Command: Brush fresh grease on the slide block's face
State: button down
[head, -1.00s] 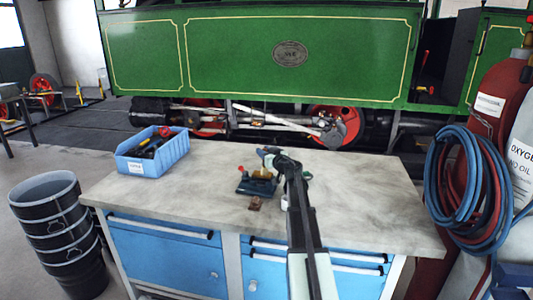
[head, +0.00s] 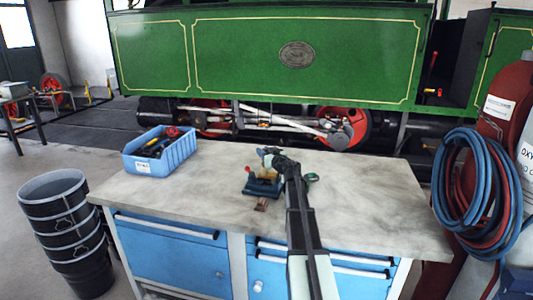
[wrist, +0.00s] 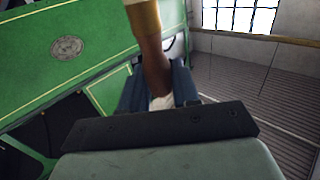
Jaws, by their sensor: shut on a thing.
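My gripper (head: 270,153) is at the far end of my arm, above the blue vise (head: 262,188) on the bench. In the wrist view its blue-grey fingers (wrist: 160,95) are shut on a brush with a brown handle (wrist: 155,68) and a brass-coloured ferrule (wrist: 143,16) towards the top edge. The bristles are out of the wrist view. A brass-coloured block, seemingly the slide block (head: 265,174), shows at the vise, partly covered by my gripper and arm. I cannot tell whether the brush touches it. A small dark green round thing (head: 312,178), possibly a grease tin, is right of my arm.
A small brown piece (head: 262,204) lies in front of the vise. A blue bin (head: 160,158) with tools stands at the bench's left. The grey bench top (head: 380,210) is clear on the right. Hoses (head: 475,195) hang beyond its right edge; black buckets (head: 58,200) stand left.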

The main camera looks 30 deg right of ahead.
jog(key=shift+w+a, duration=0.1)
jog(key=shift+w+a, duration=0.55)
jog(key=shift+w, duration=0.05)
jog(key=shift+r, duration=0.1)
jog(key=shift+r, duration=2.9)
